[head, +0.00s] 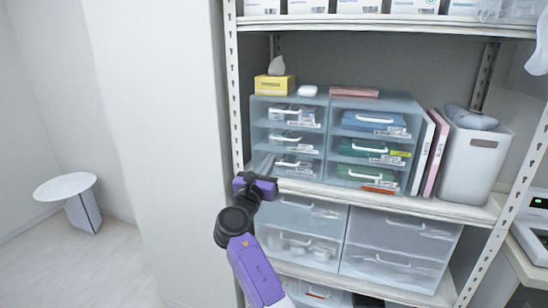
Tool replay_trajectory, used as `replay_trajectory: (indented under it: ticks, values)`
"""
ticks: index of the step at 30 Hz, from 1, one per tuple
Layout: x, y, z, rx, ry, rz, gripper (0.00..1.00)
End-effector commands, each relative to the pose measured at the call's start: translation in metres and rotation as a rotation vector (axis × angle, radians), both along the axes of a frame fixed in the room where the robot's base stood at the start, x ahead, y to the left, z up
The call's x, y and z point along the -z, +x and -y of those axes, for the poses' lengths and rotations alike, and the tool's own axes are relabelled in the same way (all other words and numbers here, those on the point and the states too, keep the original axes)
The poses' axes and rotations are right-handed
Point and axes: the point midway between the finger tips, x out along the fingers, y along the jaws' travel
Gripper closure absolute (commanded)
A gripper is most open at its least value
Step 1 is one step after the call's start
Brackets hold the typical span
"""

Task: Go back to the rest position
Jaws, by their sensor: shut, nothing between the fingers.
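My arm reaches up from the bottom of the head view, in purple and black. My gripper (263,165) is at its far end, in front of the shelf unit's left side. It is shut with nothing in it. Its tip appears in front of the lowest drawer of the left drawer box (257,120), close to that drawer's handle. I cannot tell whether it touches the drawer. The drawers of this box and of the right drawer box (334,130) look closed.
The shelf unit has a perforated left post (233,90) and a middle shelf edge (400,202). Clear lower drawers (395,262) sit beneath. Binders (434,158) and a white bin (476,165) stand at right. A round side table (64,187) stands at left, with open floor (95,265) before it.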

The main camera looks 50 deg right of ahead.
Motion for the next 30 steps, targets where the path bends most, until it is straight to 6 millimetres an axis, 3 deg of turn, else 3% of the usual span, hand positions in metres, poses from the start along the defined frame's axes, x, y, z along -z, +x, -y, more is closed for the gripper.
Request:
replay_trajectory:
  ticks: [3, 7, 20, 23, 27, 30]
  values:
    - [0.005, -0.006, -0.018, -0.003, 0.000, -0.001, 1.00]
    - [0.007, -0.010, -0.028, -0.001, 0.000, 0.000, 1.00]
    - [0.006, -0.011, -0.032, -0.012, 0.012, 0.036, 1.00]
    - [0.006, -0.002, -0.036, -0.072, 0.048, 0.131, 1.00]
    - [-0.006, 0.019, -0.049, -0.243, 0.175, 0.383, 1.00]
    - [0.002, 0.026, -0.066, -0.381, 0.304, 0.559, 1.00]
